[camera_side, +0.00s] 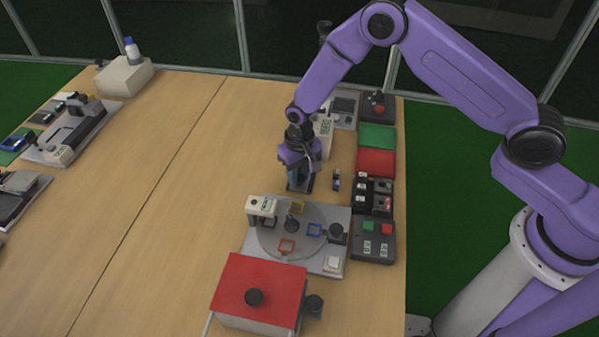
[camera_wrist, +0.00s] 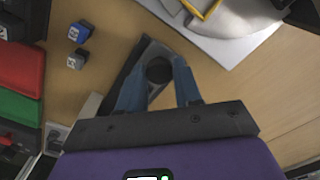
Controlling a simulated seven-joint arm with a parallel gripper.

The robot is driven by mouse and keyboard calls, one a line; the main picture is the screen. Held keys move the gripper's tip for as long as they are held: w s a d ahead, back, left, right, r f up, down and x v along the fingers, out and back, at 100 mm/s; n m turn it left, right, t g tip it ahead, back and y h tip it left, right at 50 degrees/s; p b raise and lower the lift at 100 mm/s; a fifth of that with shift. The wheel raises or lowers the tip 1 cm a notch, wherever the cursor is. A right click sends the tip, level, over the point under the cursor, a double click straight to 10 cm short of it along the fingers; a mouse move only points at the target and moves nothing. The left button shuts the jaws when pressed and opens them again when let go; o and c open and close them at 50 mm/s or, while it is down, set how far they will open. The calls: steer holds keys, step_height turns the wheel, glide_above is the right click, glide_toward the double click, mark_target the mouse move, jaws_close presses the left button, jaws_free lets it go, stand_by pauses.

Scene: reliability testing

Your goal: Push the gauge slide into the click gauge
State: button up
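My gripper (camera_wrist: 159,72) points down with its two blue fingers apart, one on each side of a round black knob (camera_wrist: 158,69). I cannot tell whether the fingers touch the knob. The knob is on a long dark grey piece (camera_wrist: 150,49) on the table, which looks like the gauge slide or its track. In the side view my gripper (camera_side: 299,186) is low over the table and hides most of this piece. A pale upright block (camera_side: 324,137) stands just behind it and may be the click gauge. Its front is partly hidden by my arm.
A grey plate with a turntable (camera_side: 268,252) and a red-topped box (camera_side: 258,285) stand in front. Red (camera_side: 376,163) and green (camera_side: 377,137) pads line the right edge. The table's left middle is clear.

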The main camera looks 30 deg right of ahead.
jaws_close()
steer(key=w+d, duration=0.2)
steer(key=w, duration=0.1)
steer(key=shift+d, duration=0.4)
steer(key=o, duration=0.6)
jaws_free()
steer(key=shift+s, duration=0.1)
step_height(320, 180, up, 18)
steer(key=shift+f, duration=0.25)
